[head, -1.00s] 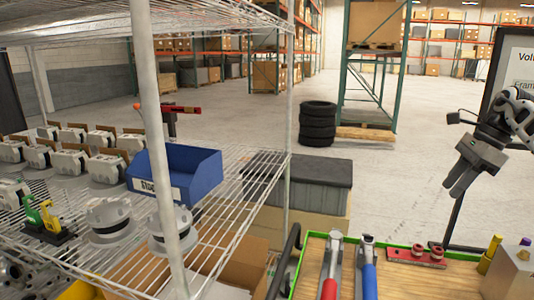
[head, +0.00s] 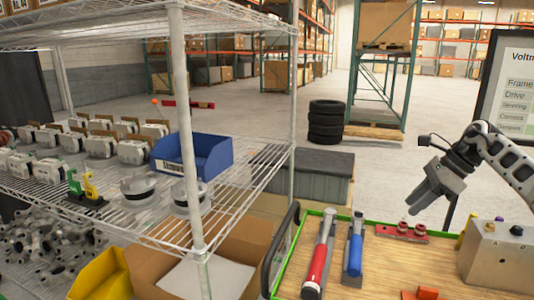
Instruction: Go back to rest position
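My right gripper (head: 424,198) is in the right part of the head view, on the arm that comes in from the right edge. It hangs above the back right part of the workbench and points down and to the left. Its two fingers look close together, and I see nothing held between them; the gap is too small to judge. My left gripper is not in the head view.
A wire shelf (head: 256,180) fills the left, with a blue bin (head: 205,160) and several grey parts. The green-edged workbench (head: 400,262) holds a red-handled tool (head: 318,262), a blue-handled tool (head: 354,250), a red fixture (head: 402,232) and a metal box (head: 497,256). A screen (head: 515,100) stands at right.

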